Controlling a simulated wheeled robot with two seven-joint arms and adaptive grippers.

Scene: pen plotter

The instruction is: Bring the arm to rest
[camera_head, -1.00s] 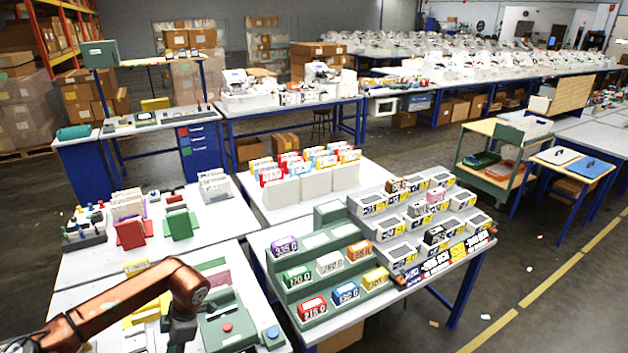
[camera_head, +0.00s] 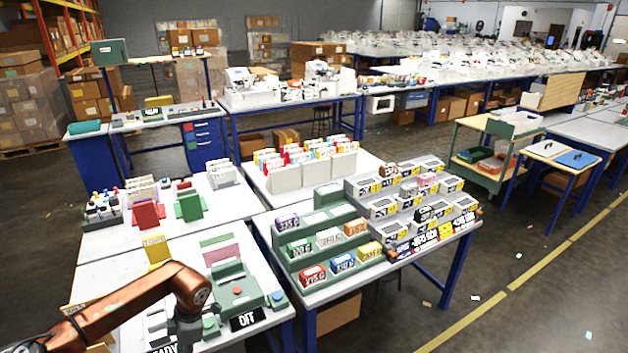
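My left arm, copper-coloured, comes in from the lower left and bends down at a dark wrist. My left gripper (camera_head: 186,334) shows only as a dark shape at the bottom edge, over the near table; its fingers cannot be made out, nor whether it holds anything. My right arm and gripper are out of view. A green device (camera_head: 238,289) with a red button stands on the near table, just right of my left wrist. I cannot tell whether it is the plotter.
A green stepped rack (camera_head: 318,263) with coloured boxes stands right of the near table. A grey stepped rack (camera_head: 372,206) adjoins it. A red holder (camera_head: 147,214) and a green holder (camera_head: 189,206) stand behind. The floor (camera_head: 520,260) at right is mostly open.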

